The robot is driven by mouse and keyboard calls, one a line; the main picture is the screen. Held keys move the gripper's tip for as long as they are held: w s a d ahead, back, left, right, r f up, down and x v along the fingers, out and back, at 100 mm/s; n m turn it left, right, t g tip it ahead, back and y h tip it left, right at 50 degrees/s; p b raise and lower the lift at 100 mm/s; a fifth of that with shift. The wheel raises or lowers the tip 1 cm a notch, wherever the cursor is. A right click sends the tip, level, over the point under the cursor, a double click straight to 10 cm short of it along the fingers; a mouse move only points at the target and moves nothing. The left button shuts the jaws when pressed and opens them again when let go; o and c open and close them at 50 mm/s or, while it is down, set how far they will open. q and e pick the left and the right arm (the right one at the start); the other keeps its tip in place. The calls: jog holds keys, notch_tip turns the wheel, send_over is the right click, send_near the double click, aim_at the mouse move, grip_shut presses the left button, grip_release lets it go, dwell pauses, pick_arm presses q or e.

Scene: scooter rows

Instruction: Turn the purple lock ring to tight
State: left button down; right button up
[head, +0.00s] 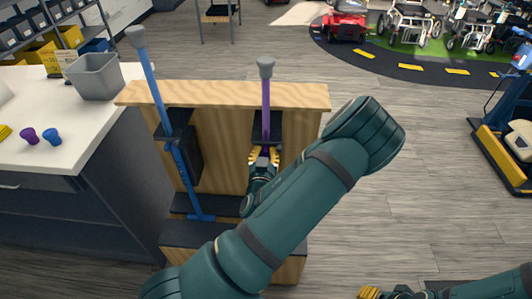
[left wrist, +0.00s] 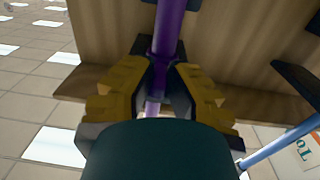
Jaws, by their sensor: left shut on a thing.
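The purple pole (head: 266,104) stands upright in the wooden stand (head: 222,95), with a grey top. My left gripper (head: 263,156) is at its lower part, and its yellow fingers close from both sides. In the left wrist view the purple pole (left wrist: 171,25) runs down between the fingers (left wrist: 160,88). The purple lock ring (left wrist: 162,60) shows as a darker collar at the fingertips, partly hidden by them. How far the ring is turned cannot be seen. My right gripper (head: 372,293) shows only partly at the bottom edge of the head view.
A blue pole (head: 152,80) leans in the same stand, left of the purple one. A white counter (head: 75,125) at the left holds a grey bin (head: 97,76), a purple cup (head: 28,136) and a blue cup (head: 52,136).

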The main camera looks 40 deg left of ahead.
pick_arm(q)
jog(key=shift+r, duration=0.1)
jog(key=c, duration=0.9)
grip_release()
jog(key=shift+c, duration=0.2)
jog(key=shift+w, duration=0.1)
